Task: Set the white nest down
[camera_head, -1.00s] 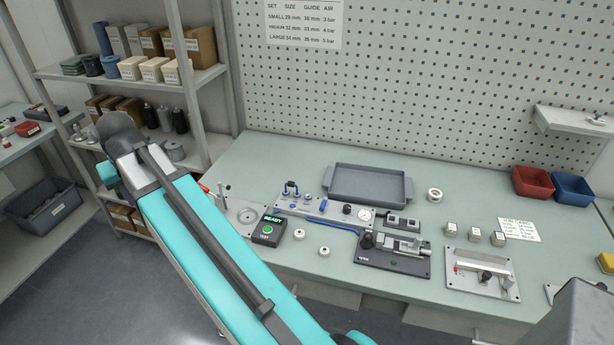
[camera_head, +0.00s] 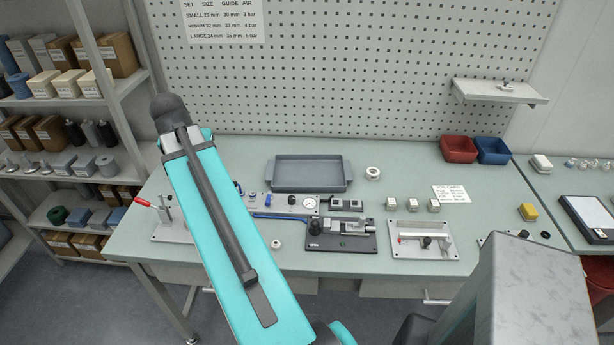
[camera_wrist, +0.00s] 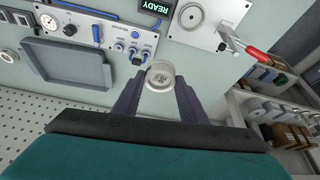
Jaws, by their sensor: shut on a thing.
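In the wrist view my gripper (camera_wrist: 159,95) is shut on the white nest (camera_wrist: 161,77), a short round white cup with a grey inside. The nest sits between the two dark fingertips, over the green bench top; I cannot tell if it touches the bench. In the head view my teal arm covers this spot, and neither the gripper nor the held nest can be made out. A small white ring (camera_head: 276,244) lies on the bench just right of my arm, and a larger white ring (camera_head: 373,173) lies right of the tray.
A grey tray (camera_head: 273,187) stands at the back of the bench. The clamp fixture (camera_head: 342,243) and a plate with a white bar (camera_head: 398,248) are at the front. A red-handled toggle clamp (camera_wrist: 255,52) and valve panel (camera_wrist: 122,40) are near my gripper. Red and blue bins (camera_head: 459,156) stand back right.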

